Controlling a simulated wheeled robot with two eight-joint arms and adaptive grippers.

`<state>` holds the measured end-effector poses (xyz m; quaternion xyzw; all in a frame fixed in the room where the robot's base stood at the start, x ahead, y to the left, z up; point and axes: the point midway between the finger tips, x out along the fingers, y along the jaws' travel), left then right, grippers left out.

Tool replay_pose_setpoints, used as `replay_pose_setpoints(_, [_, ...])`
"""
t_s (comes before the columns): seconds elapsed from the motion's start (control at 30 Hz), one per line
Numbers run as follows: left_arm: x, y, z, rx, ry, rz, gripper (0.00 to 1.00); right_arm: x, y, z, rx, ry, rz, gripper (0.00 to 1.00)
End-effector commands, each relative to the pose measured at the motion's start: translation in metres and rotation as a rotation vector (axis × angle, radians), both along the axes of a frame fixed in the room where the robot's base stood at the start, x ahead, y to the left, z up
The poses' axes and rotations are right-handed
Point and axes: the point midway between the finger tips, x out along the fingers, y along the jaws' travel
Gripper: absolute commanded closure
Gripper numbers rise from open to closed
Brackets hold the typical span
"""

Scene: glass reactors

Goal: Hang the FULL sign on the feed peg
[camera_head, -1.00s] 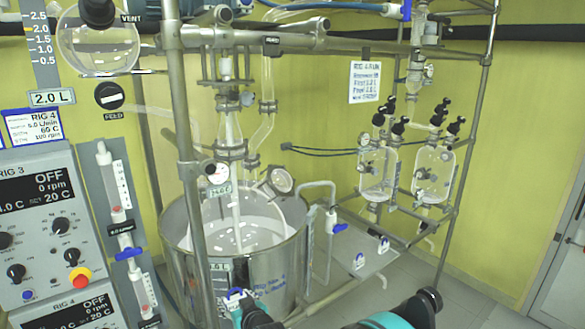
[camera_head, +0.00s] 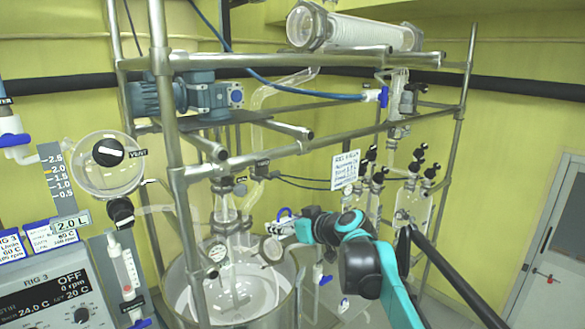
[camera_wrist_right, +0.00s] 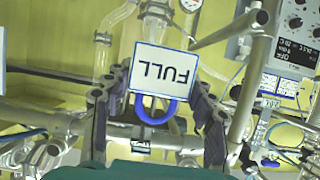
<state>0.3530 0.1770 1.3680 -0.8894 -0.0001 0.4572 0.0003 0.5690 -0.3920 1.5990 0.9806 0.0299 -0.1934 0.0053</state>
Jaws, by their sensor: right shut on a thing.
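In the right wrist view the FULL sign (camera_wrist_right: 165,76) is a white plate with a blue edge, its lettering upside down. Its blue loop (camera_wrist_right: 155,108) is between the two fingers of my right gripper (camera_wrist_right: 156,105), which is shut on the sign. In the head view my right gripper (camera_head: 292,227) is raised in front of the rig frame, near a round gauge (camera_head: 272,248); the blue loop (camera_head: 285,214) shows at its tip. A black feed knob (camera_head: 120,212) is at the left. I cannot tell which rod end is the feed peg. My left gripper is not in view.
Metal rods and posts (camera_head: 160,140) of the frame stand close by, with a blue motor (camera_head: 205,98) and a glass condenser (camera_head: 350,32) above. Smaller glass reactors (camera_head: 410,205) stand at the right.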

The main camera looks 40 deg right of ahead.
Motion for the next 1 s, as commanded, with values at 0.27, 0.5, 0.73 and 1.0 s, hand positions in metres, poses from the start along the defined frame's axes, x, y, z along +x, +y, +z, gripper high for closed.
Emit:
replay_pose_setpoints(0.27, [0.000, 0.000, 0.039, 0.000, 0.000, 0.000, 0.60, -0.021, -0.009, 0.080, -0.001, 0.001, 0.014, 0.73])
replay_pose_setpoints(0.5, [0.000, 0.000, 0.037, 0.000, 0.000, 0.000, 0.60, -0.017, -0.009, 0.083, 0.000, 0.001, 0.017, 0.73])
replay_pose_setpoints(0.73, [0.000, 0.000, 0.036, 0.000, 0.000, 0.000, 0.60, -0.006, -0.008, 0.082, -0.001, 0.000, 0.017, 0.73])
replay_pose_setpoints(1.0, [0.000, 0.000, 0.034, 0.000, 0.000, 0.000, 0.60, 0.008, -0.007, 0.081, 0.000, 0.001, 0.017, 0.73])
